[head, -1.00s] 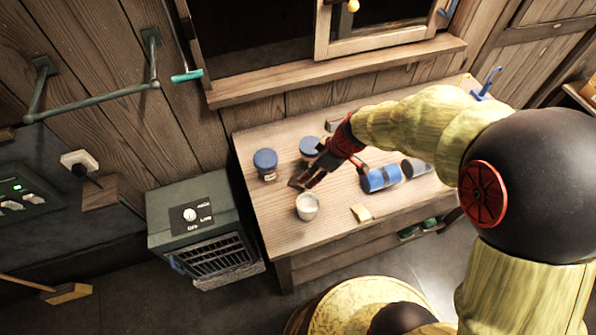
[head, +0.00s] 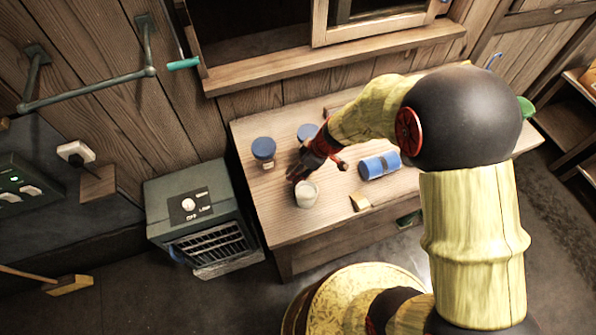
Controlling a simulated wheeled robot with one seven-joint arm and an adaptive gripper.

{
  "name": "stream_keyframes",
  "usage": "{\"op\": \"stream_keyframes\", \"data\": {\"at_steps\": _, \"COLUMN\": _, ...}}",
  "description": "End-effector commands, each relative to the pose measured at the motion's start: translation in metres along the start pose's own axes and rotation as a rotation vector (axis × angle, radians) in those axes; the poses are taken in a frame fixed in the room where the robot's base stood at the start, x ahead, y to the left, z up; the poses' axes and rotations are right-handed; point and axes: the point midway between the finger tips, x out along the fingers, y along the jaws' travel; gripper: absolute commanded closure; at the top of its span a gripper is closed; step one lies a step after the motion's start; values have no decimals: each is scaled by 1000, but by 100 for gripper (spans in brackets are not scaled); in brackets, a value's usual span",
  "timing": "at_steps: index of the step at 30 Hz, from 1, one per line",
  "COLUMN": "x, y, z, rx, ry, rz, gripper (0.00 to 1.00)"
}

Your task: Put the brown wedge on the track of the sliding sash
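A small tan-brown block (head: 359,201), which looks like the wedge, lies near the front edge of the wooden workbench (head: 310,243). The sliding sash (head: 372,32) is at the top of the view, with its light wooden frame above the sill (head: 340,63); its track is not clear from here. My gripper (head: 297,174) points down over the bench, left of the block and apart from it, just behind a white cup (head: 306,194). Its dark fingers are small, and I cannot tell whether they are open or hold anything.
A blue can (head: 379,165) lies behind the block. A grey-green heater (head: 197,220) stands left of the bench.

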Motion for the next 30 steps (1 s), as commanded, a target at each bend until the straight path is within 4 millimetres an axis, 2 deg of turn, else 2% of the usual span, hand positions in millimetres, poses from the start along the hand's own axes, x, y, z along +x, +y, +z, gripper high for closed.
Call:
{"op": "stream_keyframes", "data": {"at_steps": 5, "x": 0, "y": 0, "z": 0, "rx": 0, "ry": 0, "rz": 0, "gripper": 53}}
{"op": "stream_keyframes", "data": {"at_steps": 27, "x": -1, "y": 0, "z": 0, "rx": 0, "ry": 0, "rz": 0, "gripper": 95}}
{"op": "stream_keyframes", "data": {"at_steps": 30, "x": -1, "y": 0, "z": 0, "rx": 0, "ry": 0, "rz": 0, "gripper": 96}}
